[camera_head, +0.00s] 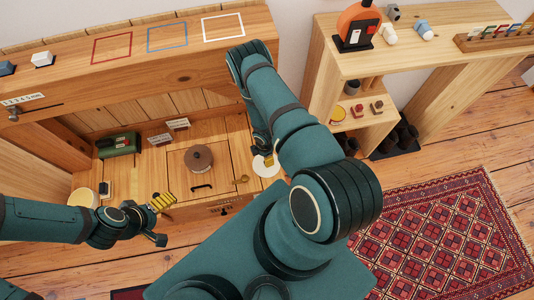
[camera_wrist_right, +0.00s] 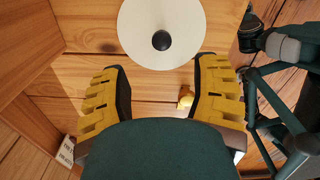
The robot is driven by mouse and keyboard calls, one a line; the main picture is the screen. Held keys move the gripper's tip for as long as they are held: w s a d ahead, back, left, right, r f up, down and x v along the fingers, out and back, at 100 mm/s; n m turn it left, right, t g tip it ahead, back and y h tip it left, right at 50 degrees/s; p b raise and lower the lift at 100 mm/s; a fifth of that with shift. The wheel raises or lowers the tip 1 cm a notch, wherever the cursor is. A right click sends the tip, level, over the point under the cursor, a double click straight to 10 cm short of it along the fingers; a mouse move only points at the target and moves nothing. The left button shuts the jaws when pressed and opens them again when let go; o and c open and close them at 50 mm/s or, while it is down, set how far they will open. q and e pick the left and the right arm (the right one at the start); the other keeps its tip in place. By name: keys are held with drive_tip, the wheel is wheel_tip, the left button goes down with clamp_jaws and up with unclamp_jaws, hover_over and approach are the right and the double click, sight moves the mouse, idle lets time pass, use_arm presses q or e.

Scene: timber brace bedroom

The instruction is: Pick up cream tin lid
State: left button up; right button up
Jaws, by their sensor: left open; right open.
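The cream tin lid (camera_head: 259,169) is a pale round disc on the wooden desk, partly covered by my right arm in the head view. In the right wrist view the lid (camera_wrist_right: 135,32) shows its dark round knob, and its top is cut off by the frame edge. My right gripper (camera_wrist_right: 160,78) is open, its yellow-padded fingers apart, with the lid just beyond the fingertips. The right gripper (camera_head: 269,158) is mostly hidden by its arm in the head view. My left gripper (camera_head: 161,210) is open and empty at the desk's front left.
A round cream tin (camera_head: 83,198) stands at the desk's left. A brown round object (camera_head: 199,158), a dark handle (camera_head: 202,187), a small brass piece (camera_head: 240,179) and a green box (camera_head: 118,145) are nearby. A shelf unit (camera_head: 318,75) stands right; a red rug (camera_head: 455,235) covers the floor.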

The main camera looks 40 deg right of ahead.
wheel_tip(320, 180, down, 3)
drive_tip(key=shift+f+b, duration=0.1)
drive_tip(key=shift+b, duration=0.2)
drive_tip(key=shift+s+d+f+b, duration=0.15)
drive_tip(key=shift+f+b, duration=0.25)
drive_tip(key=shift+f, duration=0.95)
drive_tip(key=shift+s+d+f+b, duration=0.1)
drive_tip(key=shift+f+b, duration=0.3)
drive_tip(key=shift+f, duration=0.9)
clamp_jaws()
